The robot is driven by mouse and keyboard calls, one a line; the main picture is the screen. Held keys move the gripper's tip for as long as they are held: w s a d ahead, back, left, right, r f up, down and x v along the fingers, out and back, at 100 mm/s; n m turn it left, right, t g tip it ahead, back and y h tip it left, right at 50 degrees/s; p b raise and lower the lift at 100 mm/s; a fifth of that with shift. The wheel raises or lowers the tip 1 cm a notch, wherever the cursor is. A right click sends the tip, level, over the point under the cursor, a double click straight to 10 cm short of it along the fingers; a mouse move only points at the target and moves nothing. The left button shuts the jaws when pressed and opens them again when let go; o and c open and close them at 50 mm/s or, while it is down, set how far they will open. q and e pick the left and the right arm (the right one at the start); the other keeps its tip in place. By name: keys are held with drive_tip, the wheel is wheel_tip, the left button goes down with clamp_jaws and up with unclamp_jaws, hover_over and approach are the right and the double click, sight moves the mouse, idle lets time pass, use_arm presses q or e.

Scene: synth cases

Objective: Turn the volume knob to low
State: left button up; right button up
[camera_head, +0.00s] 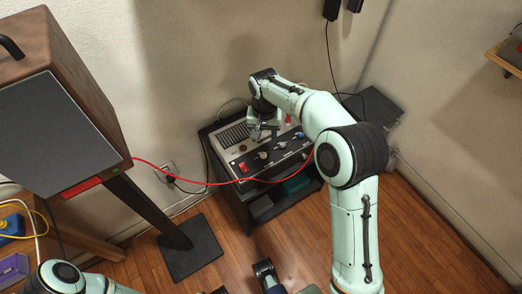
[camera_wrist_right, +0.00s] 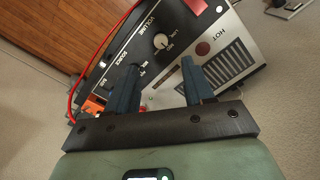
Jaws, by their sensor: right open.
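The volume knob (camera_wrist_right: 161,41) is a small pale knob on a black strip, with VOLUME lettering beside it. In the head view it appears to be the knob (camera_head: 262,155) beside the red switch. The knob's exact pointer setting is too small to read. My right gripper (camera_wrist_right: 160,72) is open and empty, with its two dark blue fingers apart. In the wrist view the knob shows beyond the fingertips, untouched. In the head view the right gripper (camera_head: 263,130) hangs over the device's top.
The source knob (camera_wrist_right: 136,69) sits beside the volume knob. The device also has a round red button (camera_wrist_right: 203,48), a vent grille (camera_wrist_right: 232,65) and a red switch (camera_head: 243,168). A red cable (camera_head: 205,184) crosses its front. A large speaker (camera_head: 50,120) stands at left.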

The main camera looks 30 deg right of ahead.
sight(263, 154)
wheel_tip(263, 154, down, 10)
drive_tip(key=shift+w+f+b, duration=0.1)
drive_tip(key=shift+f+b, duration=0.1)
drive_tip(key=shift+b, duration=0.6)
clamp_jaws()
